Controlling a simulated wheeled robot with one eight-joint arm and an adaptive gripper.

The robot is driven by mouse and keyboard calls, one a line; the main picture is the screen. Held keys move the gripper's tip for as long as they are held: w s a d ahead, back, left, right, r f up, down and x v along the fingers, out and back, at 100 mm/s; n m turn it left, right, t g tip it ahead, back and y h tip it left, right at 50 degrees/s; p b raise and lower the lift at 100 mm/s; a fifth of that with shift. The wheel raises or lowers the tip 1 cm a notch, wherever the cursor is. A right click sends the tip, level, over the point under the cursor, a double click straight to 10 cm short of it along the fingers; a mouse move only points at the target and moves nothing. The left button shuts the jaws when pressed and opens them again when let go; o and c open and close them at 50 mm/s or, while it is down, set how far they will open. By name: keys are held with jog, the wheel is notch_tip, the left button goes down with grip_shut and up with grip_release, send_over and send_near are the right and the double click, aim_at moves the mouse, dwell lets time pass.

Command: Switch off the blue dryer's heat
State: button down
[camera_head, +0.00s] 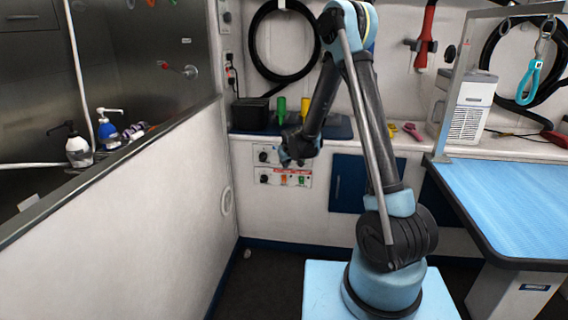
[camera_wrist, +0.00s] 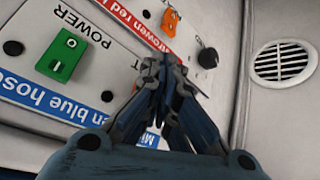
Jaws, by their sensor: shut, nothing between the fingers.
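The wall control panel with the blue label (camera_wrist: 50,95) appears upside down in the wrist view. Its green power switch (camera_wrist: 61,56) is in plain view, marked 1 and 0. The end of another word, a "T", shows beside my gripper (camera_wrist: 163,62).
The red-labelled panel (camera_head: 291,171) sits just below, with an orange switch (camera_wrist: 168,22) and a black knob (camera_wrist: 207,57). A round vent (camera_wrist: 283,63) is beside the panels. A counter with bottles is above. A blue grooming table (camera_head: 510,195) stands right, a tub wall (camera_head: 120,215) left.

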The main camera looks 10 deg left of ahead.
jog(key=shift+s, duration=0.1)
jog(key=shift+s+r, duration=0.15)
jog(key=shift+s, duration=0.55)
jog(key=shift+s, duration=0.1)
jog(key=s, duration=0.4)
jog(key=shift+s+a+r, duration=0.1)
jog(key=shift+s+r, duration=0.25)
dwell(0.3)
